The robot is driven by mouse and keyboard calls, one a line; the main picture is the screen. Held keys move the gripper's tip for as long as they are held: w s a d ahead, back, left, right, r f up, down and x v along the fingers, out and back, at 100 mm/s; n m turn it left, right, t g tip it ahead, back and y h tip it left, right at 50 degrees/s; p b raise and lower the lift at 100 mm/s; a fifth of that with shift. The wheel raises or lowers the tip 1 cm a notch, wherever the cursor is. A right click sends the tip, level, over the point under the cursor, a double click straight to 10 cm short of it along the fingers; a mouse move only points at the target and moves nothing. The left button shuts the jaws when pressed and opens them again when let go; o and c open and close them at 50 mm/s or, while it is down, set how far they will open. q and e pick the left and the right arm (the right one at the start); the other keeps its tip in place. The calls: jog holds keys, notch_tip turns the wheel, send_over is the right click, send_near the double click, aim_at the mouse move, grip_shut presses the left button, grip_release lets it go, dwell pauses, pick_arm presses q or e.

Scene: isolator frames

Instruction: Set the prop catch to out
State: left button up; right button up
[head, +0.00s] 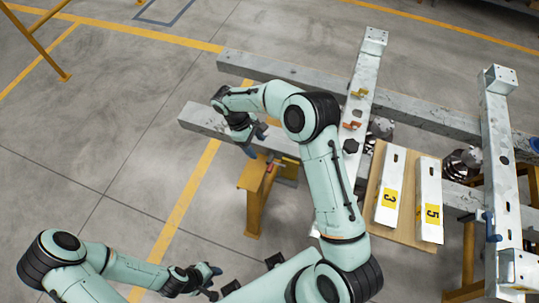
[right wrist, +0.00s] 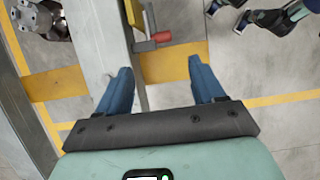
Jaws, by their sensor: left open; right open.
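A small catch with a red grip (head: 275,163) sits at the top of a yellow stand in the head view; I take it for the prop catch. In the right wrist view its red grip (right wrist: 161,37) points right from a grey metal bracket, ahead of the gap between my fingers. My right gripper (head: 256,136) is open with nothing between its blue fingers, close to the catch and apart from it. It also shows in the right wrist view (right wrist: 161,78). My left gripper (head: 213,281) is open and empty at the lower left, far from the catch.
The yellow stand (head: 252,208) is beside the grey beam (head: 203,119). A wooden board (head: 405,233) carries white plates marked 3 (head: 390,180) and 5 (head: 429,185).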

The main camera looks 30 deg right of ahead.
aim_at(271, 167)
jog(key=x, duration=1.3)
jog(key=shift+s, duration=0.2)
